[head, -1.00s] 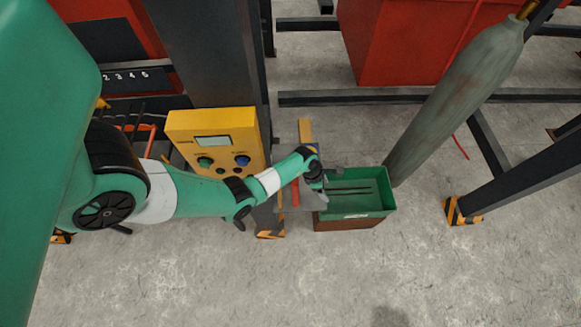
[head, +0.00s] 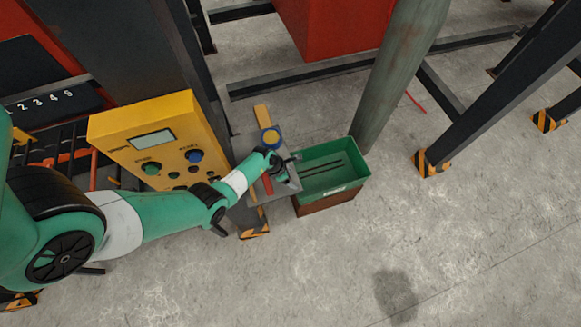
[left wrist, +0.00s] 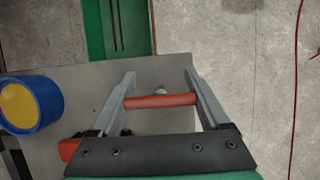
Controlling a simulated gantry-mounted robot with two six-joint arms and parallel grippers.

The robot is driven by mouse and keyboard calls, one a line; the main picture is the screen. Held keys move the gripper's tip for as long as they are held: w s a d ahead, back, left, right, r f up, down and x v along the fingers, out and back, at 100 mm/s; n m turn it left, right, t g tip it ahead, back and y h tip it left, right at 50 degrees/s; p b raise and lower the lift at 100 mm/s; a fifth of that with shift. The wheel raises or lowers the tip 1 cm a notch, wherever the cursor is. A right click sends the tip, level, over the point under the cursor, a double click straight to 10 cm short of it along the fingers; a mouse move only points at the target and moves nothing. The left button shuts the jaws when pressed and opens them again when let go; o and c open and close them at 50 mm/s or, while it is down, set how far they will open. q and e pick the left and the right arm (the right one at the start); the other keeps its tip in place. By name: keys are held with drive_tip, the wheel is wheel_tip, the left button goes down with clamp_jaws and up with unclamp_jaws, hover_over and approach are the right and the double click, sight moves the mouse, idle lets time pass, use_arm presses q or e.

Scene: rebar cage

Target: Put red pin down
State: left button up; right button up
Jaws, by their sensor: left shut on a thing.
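My left gripper (head: 287,168) is at the small grey shelf beside the yellow control box. In the left wrist view its two fingers (left wrist: 160,88) stand on either side of a short red pin (left wrist: 160,100), which lies crosswise between them. The gripper is shut on this pin, over the grey shelf plate (left wrist: 165,70). I cannot tell whether the pin touches the plate. Another red piece (left wrist: 68,149) shows left of the gripper base. A red piece (head: 267,185) also shows beside the gripper in the head view. My right gripper is not in view.
A blue and yellow round piece (head: 270,137) stands on the shelf's far side, left of the fingers in the wrist view (left wrist: 30,104). A green bin (head: 350,181) is right of the shelf. The yellow control box (head: 120,128) is left. A grey-green cylinder (head: 385,85) stands behind the bin.

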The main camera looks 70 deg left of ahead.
use_arm(q)
drive_tip(key=shift+f, duration=0.15)
drive_tip(key=shift+f, duration=0.15)
drive_tip(key=o, duration=1.3)
drive_tip(key=shift+p+v, duration=1.45)
drive_tip(key=shift+v, duration=0.65)
drive_tip(key=shift+w, duration=0.1)
drive_tip(key=shift+w, duration=0.1)
